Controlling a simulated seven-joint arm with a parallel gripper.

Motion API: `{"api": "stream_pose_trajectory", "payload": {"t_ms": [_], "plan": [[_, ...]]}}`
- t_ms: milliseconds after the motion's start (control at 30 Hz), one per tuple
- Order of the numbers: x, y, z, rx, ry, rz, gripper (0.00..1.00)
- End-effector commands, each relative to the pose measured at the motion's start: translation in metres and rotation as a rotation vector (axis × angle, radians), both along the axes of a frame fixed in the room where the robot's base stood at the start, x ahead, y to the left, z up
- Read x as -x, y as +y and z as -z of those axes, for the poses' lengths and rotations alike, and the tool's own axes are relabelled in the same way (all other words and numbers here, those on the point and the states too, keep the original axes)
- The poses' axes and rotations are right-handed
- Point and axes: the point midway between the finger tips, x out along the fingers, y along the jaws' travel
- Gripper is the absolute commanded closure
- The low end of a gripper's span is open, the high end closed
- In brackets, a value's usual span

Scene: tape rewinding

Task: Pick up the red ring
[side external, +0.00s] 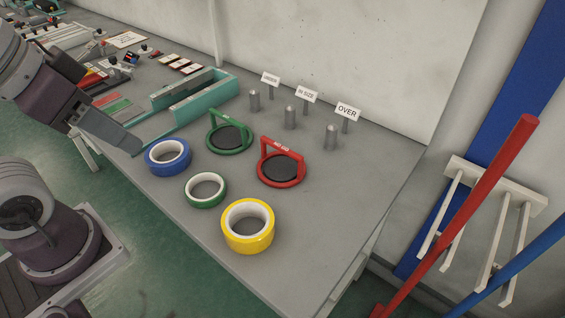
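The red ring (296,180) has an upright handle frame marked "NO GO" and lies flat on the grey table around a dark disc. My gripper (136,150) is at the left, at the end of a grey tapered link, just left of the blue tape roll. It is well apart from the red ring. Its fingers are seen edge-on, so I cannot tell whether they are open or shut. I see nothing held in it.
A green ring (250,140) with a handle stands left of the red one. Blue (150,164), green (190,195) and yellow (240,243) tape rolls lie in front. Three grey pegs (331,137) with signs stand behind. A teal tray (205,96) is at back left. The table's right side is clear.

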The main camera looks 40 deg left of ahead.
Motion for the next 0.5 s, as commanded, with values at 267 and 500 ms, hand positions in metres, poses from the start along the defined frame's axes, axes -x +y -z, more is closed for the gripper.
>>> {"api": "stream_pose_trajectory", "payload": {"t_ms": [267, 500], "plan": [[-0.010, 0.000, -0.004, -0.025, 0.018, 0.040, 0.62], [-0.139, -0.006, -0.005, -0.261, 0.205, 0.568, 0.62]]}}
